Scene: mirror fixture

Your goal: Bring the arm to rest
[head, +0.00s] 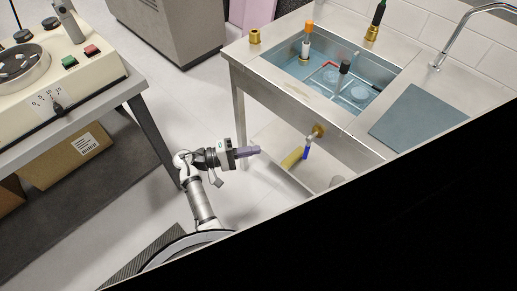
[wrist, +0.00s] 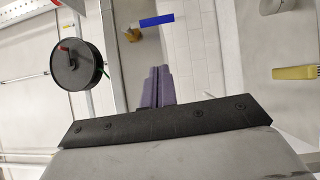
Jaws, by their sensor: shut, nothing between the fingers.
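My gripper (head: 248,151) has purple fingers and points to the right, level with the space under the sink bench and just left of its front leg. In the wrist view the two purple fingers (wrist: 157,87) lie side by side, closed, with nothing between them. My arm reaches up from my base at the bottom of the head view and bends to the right at the wrist. The gripper looks clear of the bench, though the exact gap cannot be told.
A steel sink bench (head: 240,58) stands right, with a blue-handled brass valve (head: 318,131) below its front edge. The valve's blue handle (wrist: 157,20) also shows in the wrist view. A machine (head: 75,70) sits on the left table. Black covers the head view's lower right.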

